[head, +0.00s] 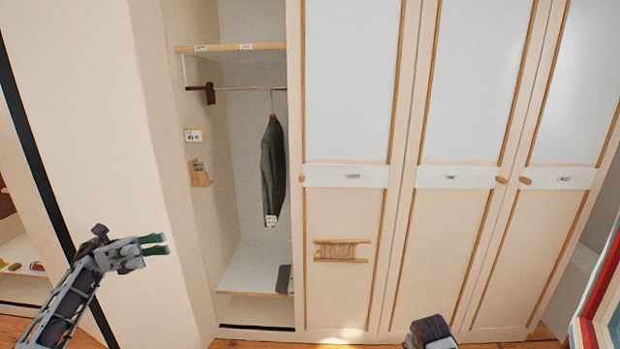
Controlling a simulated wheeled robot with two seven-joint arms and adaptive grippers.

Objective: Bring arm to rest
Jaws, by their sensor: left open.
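My left gripper (158,244) is at the lower left, with its arm coming up from the bottom left corner. Its green-tipped fingers point right and hold nothing that I can see. It is open, in front of the pale wardrobe side panel and apart from the open compartment. Part of my own body, dark and rounded, shows at the bottom edge right of centre; my right gripper is not in view.
The open wardrobe compartment has a top shelf (232,47), a rail (245,89) with a dark jacket (271,168), and a bottom shelf (252,277). Closed doors (345,225) with wooden knobs (502,180) fill the right. A colourful striped item (597,290) stands at the right edge.

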